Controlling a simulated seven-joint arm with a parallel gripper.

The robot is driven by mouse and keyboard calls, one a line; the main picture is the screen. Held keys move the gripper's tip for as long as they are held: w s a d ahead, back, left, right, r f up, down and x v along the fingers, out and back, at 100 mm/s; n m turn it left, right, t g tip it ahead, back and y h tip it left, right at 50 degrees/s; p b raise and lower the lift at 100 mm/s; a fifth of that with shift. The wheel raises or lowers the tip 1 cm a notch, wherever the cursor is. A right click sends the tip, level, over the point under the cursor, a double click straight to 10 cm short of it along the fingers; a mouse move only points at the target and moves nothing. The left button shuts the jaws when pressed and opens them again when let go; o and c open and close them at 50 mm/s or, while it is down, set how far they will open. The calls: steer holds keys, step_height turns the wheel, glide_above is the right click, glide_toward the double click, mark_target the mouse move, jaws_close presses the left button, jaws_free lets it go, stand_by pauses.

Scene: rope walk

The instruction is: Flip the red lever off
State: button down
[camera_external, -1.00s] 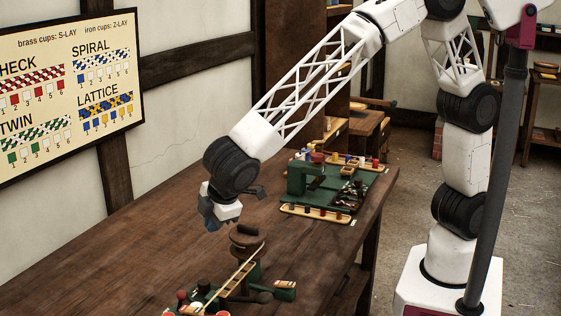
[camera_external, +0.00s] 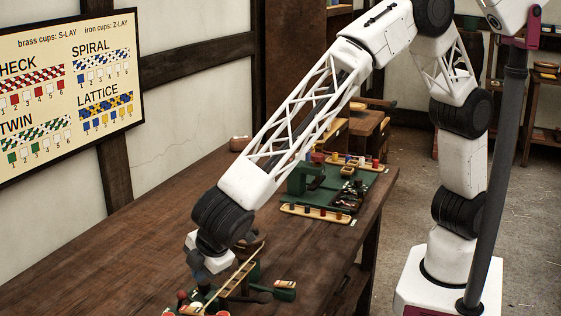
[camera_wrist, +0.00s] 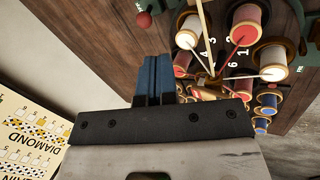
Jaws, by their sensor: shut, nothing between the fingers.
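The red lever shows as a round red knob (camera_wrist: 144,19) at the top of the wrist view, at the edge of a green machine (camera_wrist: 172,5). In the external view a small red knob (camera_external: 182,295) stands on the green machine near the bottom edge. My gripper (camera_external: 203,274) is just above and close to this knob, pointing down. In the wrist view my gripper's blue fingers (camera_wrist: 157,75) are together with nothing between them. They appear below the red knob in the picture, with a gap; I see no contact.
Bobbins of red and white thread (camera_wrist: 245,25) stand close to the right of my fingers, with cords between them. A wooden rail (camera_external: 238,277) rises beside my gripper. Another green station (camera_external: 330,190) stands farther back. The table's left side (camera_external: 110,240) is clear.

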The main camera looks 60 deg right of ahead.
mark_target(181, 293)
steer(key=shift+x, duration=5.05)
steer(key=shift+w+r+g, duration=0.35)
steer(key=shift+w+g, duration=0.1)
steer(key=shift+g, duration=0.35)
steer(key=shift+w+r+g, duration=0.2)
steer(key=shift+w+g, duration=0.3)
steer(key=shift+g, duration=0.15)
steer(key=shift+w+r+g, duration=0.2)
steer(key=shift+w+g, duration=0.25)
steer(key=shift+g, duration=0.2)
steer(key=shift+w+r+g, duration=0.1)
steer(key=shift+w+g, duration=0.95)
steer(key=shift+g, duration=0.25)
steer(key=shift+w+r, duration=0.1)
steer(key=shift+w, duration=0.35)
